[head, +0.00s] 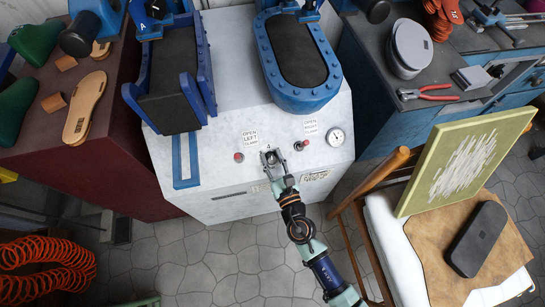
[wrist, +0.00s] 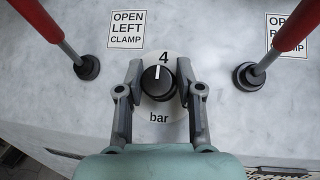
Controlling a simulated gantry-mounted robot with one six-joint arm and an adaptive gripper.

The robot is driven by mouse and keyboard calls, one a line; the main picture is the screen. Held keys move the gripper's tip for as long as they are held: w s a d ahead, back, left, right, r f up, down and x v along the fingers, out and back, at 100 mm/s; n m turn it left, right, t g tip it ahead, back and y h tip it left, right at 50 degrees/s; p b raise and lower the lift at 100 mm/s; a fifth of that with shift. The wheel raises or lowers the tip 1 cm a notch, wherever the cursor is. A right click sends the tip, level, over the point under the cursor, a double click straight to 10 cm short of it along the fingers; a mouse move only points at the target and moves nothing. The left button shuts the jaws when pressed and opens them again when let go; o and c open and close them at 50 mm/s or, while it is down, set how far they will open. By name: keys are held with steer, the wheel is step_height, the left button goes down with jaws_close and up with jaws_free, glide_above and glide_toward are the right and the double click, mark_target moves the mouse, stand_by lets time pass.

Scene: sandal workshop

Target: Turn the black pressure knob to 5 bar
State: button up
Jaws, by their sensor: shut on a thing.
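The black pressure knob (wrist: 157,84) sits on a round pale dial on the white machine front in the wrist view. Its white pointer line points straight up at the printed "4", with "bar" printed below. My gripper (wrist: 158,85) is shut on the knob, one finger on each side. In the head view my gripper (head: 271,158) is at the machine's front panel, over the dial. The knob itself is mostly hidden there by the fingers.
Red-handled levers stand left (wrist: 86,66) and right (wrist: 249,75) of the dial, close to my fingers. A pressure gauge (head: 336,137) is further right. The white machine (head: 229,100) carries two blue clamp units above. A wooden chair (head: 367,187) stands right of my arm.

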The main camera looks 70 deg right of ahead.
steer(key=m+g+h+p, duration=0.1)
steer(key=m+g, duration=0.1)
steer(key=m, duration=0.1)
steer(key=m+g+h+p, duration=0.1)
steer(key=m+g, duration=0.2)
steer(key=m, duration=0.1)
steer(key=shift+w+a+r+m+g+h+p, duration=0.1)
steer(key=shift+w+r+m+g+h+p, duration=0.05)
steer(key=shift+m+g+h+p, duration=0.2)
steer(key=m+g+p, duration=0.1)
steer(key=m+g, duration=0.3)
steer(key=m, duration=0.1)
steer(key=shift+p, duration=0.35)
steer(key=shift+m+g+p, duration=0.35)
steer(key=shift+m+g, duration=0.6)
steer(key=shift+m, duration=0.4)
steer(key=o, duration=1.2)
steer(key=shift+c, duration=0.2)
